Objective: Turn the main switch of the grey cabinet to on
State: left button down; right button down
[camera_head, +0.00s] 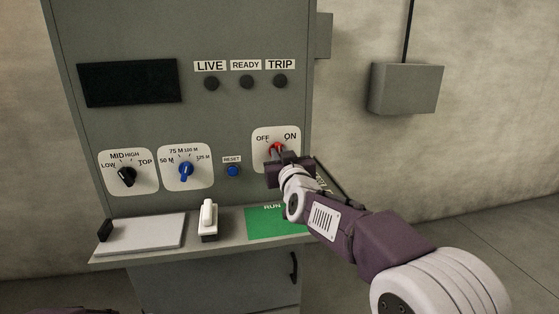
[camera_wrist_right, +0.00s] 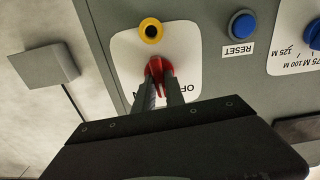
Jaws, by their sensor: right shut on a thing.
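The grey cabinet (camera_head: 225,120) stands in front of me. Its main switch, a red knob (camera_head: 276,147), sits on a white plate (camera_head: 290,133) marked OFF at the left and ON at the right. My right gripper (camera_head: 280,159) is shut on the red knob and hides part of it. In the right wrist view the knob (camera_wrist_right: 158,67) is between the two fingertips (camera_wrist_right: 161,80), and the plate's lettering appears upside down. I cannot tell exactly which mark the knob points to.
Left of the switch are a blue RESET button (camera_head: 233,171), a blue selector (camera_head: 186,171) and a black selector (camera_head: 127,176). The ledge holds a white-handled switch (camera_head: 208,219) and a green RUN card (camera_head: 270,223). A yellow ring (camera_wrist_right: 150,31) is beside the knob.

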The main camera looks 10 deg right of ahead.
jog(key=shift+d+f+m+b, duration=0.1)
jog(key=shift+m+b, duration=0.9)
jog(key=shift+m, duration=1.4)
jog(key=shift+d+f+m+b, duration=0.1)
jog(key=shift+m+b, duration=0.85)
jog(key=shift+m, duration=1.45)
jog(key=c, duration=1.4)
grip_release()
jog(key=shift+r, duration=0.1)
jog(key=shift+s, duration=0.15)
jog(key=s, duration=0.8)
jog(key=shift+s+d, duration=0.35)
jog(key=shift+s, duration=0.05)
